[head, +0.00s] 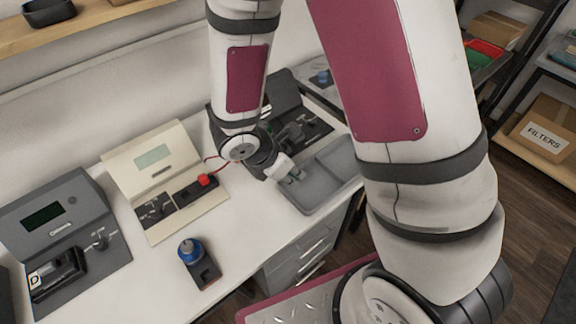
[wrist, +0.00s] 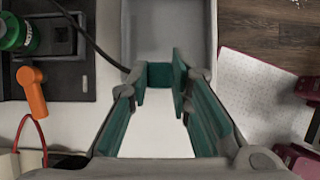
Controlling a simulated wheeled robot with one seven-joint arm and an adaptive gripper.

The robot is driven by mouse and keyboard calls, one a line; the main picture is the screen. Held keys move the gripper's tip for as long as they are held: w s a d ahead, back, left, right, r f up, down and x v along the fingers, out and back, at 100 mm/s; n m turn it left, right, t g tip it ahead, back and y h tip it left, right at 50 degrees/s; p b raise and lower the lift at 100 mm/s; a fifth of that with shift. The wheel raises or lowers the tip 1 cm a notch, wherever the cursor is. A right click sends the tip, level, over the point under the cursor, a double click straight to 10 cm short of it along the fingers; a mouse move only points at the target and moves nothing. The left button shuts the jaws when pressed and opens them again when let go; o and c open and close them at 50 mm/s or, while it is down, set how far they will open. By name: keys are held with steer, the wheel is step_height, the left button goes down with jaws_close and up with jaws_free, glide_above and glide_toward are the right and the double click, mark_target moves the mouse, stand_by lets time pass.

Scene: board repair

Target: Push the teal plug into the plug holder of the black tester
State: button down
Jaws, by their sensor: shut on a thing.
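My gripper (wrist: 160,80) is shut on the teal plug (wrist: 159,72), which shows between the fingertips in the wrist view. A black cable runs from the plug toward the upper left. In the head view my gripper (head: 290,176) is low at the left edge of the grey tray, and the plug is hard to make out. The black tester (head: 305,128) stands behind my arm, partly hidden. In the wrist view the tester's dark panel (wrist: 68,77) is at the upper left, apart from the plug. A black holder block (wrist: 59,40) with an opening sits on it.
A cream tester (head: 188,205) with a red plug (head: 206,180) and a dark grey tester (head: 70,225) stand left.

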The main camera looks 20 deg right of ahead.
steer(key=shift+r, duration=0.15)
steer(key=shift+r+p, duration=0.45)
steer(key=shift+p, duration=0.1)
stand_by(0.3)
